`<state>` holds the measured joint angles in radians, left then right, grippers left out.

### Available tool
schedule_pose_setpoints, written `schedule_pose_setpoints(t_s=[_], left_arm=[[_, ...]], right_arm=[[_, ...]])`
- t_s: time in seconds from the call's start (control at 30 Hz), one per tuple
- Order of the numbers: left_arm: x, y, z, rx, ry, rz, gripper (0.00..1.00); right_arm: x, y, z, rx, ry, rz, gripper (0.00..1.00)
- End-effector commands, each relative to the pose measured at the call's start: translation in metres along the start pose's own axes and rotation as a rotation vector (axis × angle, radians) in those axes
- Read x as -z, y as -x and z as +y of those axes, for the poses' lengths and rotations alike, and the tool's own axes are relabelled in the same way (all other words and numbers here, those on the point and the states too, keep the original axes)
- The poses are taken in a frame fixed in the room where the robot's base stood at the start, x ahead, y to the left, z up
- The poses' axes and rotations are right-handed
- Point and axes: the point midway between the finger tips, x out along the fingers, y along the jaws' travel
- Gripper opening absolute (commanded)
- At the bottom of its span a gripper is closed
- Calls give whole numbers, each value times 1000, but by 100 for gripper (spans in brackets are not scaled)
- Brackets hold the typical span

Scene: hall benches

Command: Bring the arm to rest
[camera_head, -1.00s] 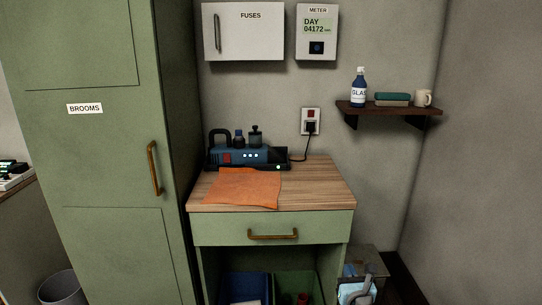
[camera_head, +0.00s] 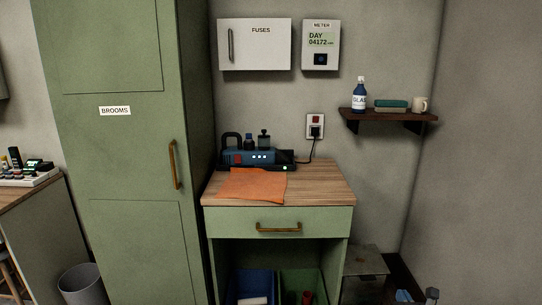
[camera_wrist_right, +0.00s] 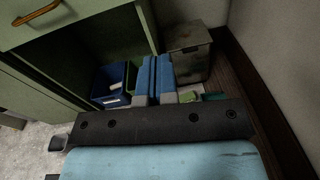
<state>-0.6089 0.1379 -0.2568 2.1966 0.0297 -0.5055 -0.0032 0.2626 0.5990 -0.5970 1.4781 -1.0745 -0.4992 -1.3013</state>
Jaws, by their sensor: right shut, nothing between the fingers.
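My right gripper (camera_head: 418,297) shows only in small part at the bottom right edge of the head view, low down by the wall. In the right wrist view its two blue fingers (camera_wrist_right: 155,65) lie together, shut and empty. They point toward the floor area beside the bench, in front of a grey metal box (camera_wrist_right: 188,50). The rest of the right arm is out of the head view. My left gripper is in neither view.
The green bench (camera_head: 335,222) with an orange cloth (camera_head: 252,185) and a blue device (camera_head: 250,156) stands left of my gripper. Below are a blue bin (camera_wrist_right: 108,88) and a green bin (camera_head: 320,280). A dark shelf (camera_head: 385,115) is on the wall. The tall broom cupboard (camera_head: 120,150) is further left.

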Motion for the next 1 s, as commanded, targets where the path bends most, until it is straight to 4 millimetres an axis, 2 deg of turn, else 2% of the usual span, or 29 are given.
schedule_pose_setpoints(t_s=[0.17,0.27,0.37,0.4,0.5,0.6,0.8,0.97,1.0], left_arm=[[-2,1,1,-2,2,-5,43],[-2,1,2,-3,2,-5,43],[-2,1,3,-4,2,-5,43],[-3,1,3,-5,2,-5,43],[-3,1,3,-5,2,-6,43],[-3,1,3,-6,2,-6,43],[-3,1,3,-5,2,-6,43],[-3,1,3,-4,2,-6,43],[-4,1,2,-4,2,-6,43]], right_arm=[[36,55,7,14,-402,117,0],[56,95,14,41,-681,199,0],[75,144,23,94,-1017,296,0],[80,166,27,126,-1163,337,0],[89,217,36,218,-1507,430,0],[90,257,45,314,-1783,500,0],[83,320,58,504,-2197,597,0],[72,361,68,666,-2468,653,0],[72,357,76,660,-2500,641,0]])
